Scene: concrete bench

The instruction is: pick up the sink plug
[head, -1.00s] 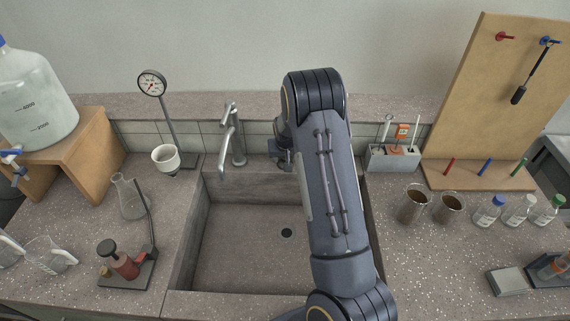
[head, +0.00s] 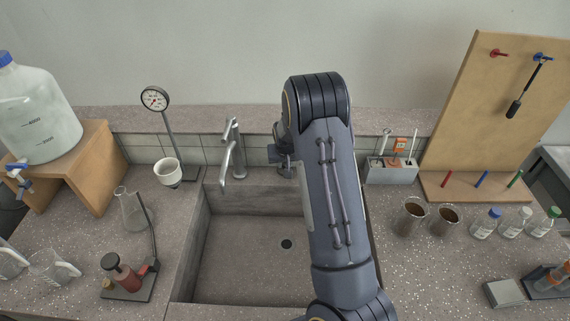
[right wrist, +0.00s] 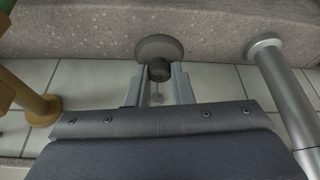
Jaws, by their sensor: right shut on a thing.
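The sink plug (right wrist: 160,48) shows in the right wrist view as a grey round disc with a dark, short knob, near the back ledge. My right gripper (right wrist: 159,70) is shut on its knob, one finger on each side. In the head view, my right arm hides most of that gripper and the plug; a dark part of it shows behind the sink's back edge, right of the tap. The sink (head: 235,270) is empty, with its dark drain hole (head: 287,244) uncovered. My left gripper is not in view.
The metal tap (head: 232,150) stands just left of my right gripper. A dial gauge on a stand (head: 155,98) and a white cup (head: 168,172) are further left. Beakers of brown liquid (head: 411,218) and capped bottles stand right of the sink. The sink basin is clear.

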